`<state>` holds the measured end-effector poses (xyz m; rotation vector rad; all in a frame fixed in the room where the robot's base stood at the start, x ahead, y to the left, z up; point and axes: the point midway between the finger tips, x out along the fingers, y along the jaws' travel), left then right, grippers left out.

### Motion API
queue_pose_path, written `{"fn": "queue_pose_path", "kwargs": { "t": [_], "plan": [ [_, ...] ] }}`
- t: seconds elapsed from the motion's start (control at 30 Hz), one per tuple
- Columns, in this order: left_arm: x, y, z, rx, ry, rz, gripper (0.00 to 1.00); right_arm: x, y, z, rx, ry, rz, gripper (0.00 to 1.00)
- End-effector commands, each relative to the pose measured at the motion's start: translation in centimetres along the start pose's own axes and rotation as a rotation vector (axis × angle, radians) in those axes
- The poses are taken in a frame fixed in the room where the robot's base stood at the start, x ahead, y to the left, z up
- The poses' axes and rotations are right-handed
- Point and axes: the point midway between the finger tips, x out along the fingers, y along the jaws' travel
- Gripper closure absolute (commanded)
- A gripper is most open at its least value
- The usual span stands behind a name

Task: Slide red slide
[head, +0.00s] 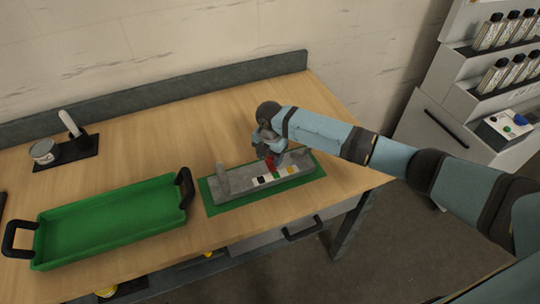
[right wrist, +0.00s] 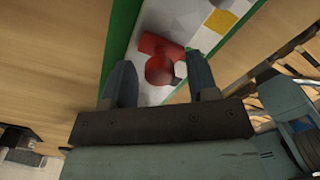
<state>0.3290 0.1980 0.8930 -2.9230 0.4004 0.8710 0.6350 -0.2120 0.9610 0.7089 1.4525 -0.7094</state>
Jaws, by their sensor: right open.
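The red slide (head: 270,163) sits on the grey fixture (head: 239,180), near its right part. Part of it is hidden by my right gripper in the head view. In the right wrist view the red slide (right wrist: 160,62) shows a rounded knob and a bar, between and just beyond the two fingertips. My right gripper (right wrist: 163,82) is open around the near side of the knob, and contact cannot be told. In the head view the right gripper (head: 270,146) is above the fixture. My left gripper is in neither view.
An empty green tray (head: 110,220) with black handles lies to the left. A can (head: 43,152) stands on a dark pad at the back left.

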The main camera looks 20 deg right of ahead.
Motion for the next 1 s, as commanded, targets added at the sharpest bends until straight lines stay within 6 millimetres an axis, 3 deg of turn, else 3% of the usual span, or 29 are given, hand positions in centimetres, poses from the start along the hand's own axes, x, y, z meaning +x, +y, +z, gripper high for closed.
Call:
{"fn": "queue_pose_path", "kwargs": {
  "t": [0.17, 0.6, 0.8, 1.0],
  "plan": [
    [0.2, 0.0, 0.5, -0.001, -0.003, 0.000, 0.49, -2.4, 0.1, 0.2, 0.001, -0.003, 0.005, 0.46],
    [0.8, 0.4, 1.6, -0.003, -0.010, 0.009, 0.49, -11.6, 0.1, 0.1, 0.000, -0.002, 0.003, 0.46],
    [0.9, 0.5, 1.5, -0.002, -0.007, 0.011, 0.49, -13.4, 0.0, 0.0, -0.001, 0.000, 0.002, 0.46],
    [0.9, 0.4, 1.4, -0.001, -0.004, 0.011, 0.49, -13.7, 0.0, 0.0, 0.000, 0.000, 0.001, 0.46]
  ]
}}
